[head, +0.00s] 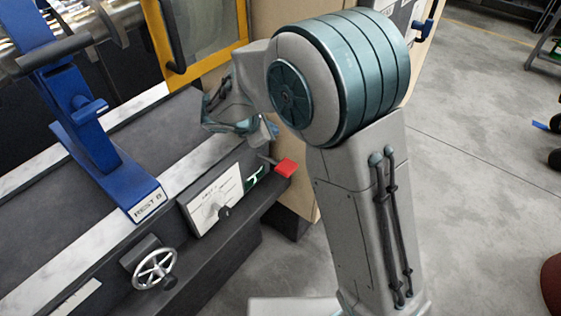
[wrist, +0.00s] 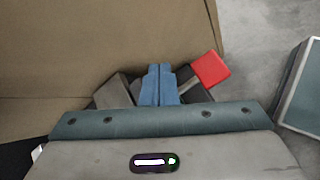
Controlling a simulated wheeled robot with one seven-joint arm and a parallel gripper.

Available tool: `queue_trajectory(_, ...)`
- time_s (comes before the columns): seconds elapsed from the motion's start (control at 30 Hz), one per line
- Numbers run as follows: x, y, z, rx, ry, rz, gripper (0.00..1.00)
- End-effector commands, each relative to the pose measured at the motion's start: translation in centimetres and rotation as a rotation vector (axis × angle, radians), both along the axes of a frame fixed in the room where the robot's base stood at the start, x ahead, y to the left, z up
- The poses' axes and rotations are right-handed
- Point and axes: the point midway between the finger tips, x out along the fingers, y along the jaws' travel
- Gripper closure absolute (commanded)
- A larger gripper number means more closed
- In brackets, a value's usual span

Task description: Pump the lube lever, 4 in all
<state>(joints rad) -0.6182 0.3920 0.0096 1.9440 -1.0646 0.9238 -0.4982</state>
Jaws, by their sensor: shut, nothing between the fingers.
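The lube lever has a red square end (head: 286,167) and sticks out from the machine's front, beside a green label. Its red end also shows in the wrist view (wrist: 210,69), just right of my fingers, with a short grey arm leading down to the left. My gripper (wrist: 159,70) is shut, its two blue fingers together with nothing between them. In the head view my gripper (head: 272,130) is mostly hidden behind my wrist, above the lever. I cannot tell whether the fingers touch the lever.
A white dial panel (head: 212,200) with a black knob sits left of the lever. A handwheel (head: 156,268) is lower left. A blue rest (head: 95,145) marked REST B stands on the machine bed. A tan panel (head: 300,195) stands behind the lever. Open floor lies at right.

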Motion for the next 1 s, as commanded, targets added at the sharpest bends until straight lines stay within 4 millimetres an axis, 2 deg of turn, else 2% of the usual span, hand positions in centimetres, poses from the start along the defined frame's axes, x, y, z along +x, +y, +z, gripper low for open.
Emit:
queue_trajectory(0.17, -0.1, -0.2, -1.7, 0.0, 0.0, 0.0, 1.0)
queue_trajectory(0.6, -0.7, -0.8, -7.7, 0.0, 0.0, 0.0, 1.0)
queue_trajectory(0.73, -0.8, -1.0, -8.4, 0.0, 0.0, 0.0, 1.0)
queue_trajectory(1.0, -0.8, -1.0, -8.4, 0.0, 0.0, 0.0, 1.0)
